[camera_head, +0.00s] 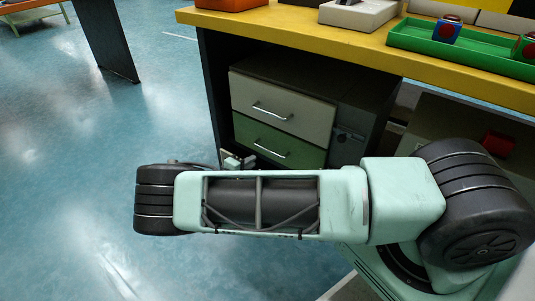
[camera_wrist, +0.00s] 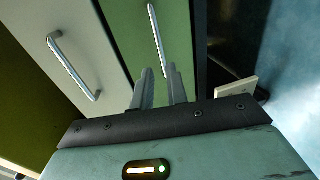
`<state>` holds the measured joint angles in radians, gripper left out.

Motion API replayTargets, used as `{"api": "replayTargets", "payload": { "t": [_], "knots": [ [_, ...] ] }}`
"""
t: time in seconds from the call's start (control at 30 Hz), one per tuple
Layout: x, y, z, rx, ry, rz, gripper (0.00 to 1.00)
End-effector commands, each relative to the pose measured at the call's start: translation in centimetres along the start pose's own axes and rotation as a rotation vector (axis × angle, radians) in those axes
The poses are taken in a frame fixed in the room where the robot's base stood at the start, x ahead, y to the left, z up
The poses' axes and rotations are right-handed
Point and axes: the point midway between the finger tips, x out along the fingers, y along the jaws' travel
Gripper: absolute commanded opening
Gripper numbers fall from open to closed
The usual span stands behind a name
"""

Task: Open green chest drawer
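The green drawer (camera_head: 300,152) is the lower drawer of a small chest under the yellow-topped table. It looks closed. Its metal bar handle (camera_head: 272,151) is visible, and it also shows in the wrist view (camera_wrist: 155,30). My gripper (camera_head: 238,161) is at the left side of the green drawer, partly hidden behind my arm in the head view. In the wrist view, my gripper's two fingers (camera_wrist: 160,73) point at the green front and stand apart, with the near end of the handle between or just beyond their tips. I cannot tell whether they touch it.
A cream drawer (camera_head: 300,112) with its own handle (camera_wrist: 75,67) sits above the green one. The yellow table top (camera_head: 300,32) overhangs the chest and carries a green tray (camera_head: 410,40) with blocks. A dark table leg panel stands left of the chest. The blue floor (camera_head: 90,130) at left is open.

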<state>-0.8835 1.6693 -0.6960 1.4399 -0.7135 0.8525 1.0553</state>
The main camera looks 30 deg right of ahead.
Motion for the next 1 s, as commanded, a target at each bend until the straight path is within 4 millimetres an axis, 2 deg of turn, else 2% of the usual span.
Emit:
{"api": "replayTargets", "payload": {
  "t": [0.03,0.3,0.5,0.7,1.0],
  "knots": [
    [1.3,-0.3,0.1,0.000,-0.003,0.000,0.15],
    [6.8,-0.3,0.1,0.000,-0.003,0.000,0.15],
    [9.9,-0.2,0.0,0.001,-0.001,-0.001,0.15],
    [11.3,-0.1,0.0,0.001,0.001,-0.001,0.15],
    [11.5,0.0,0.0,0.001,0.001,-0.001,0.15]
  ]
}}
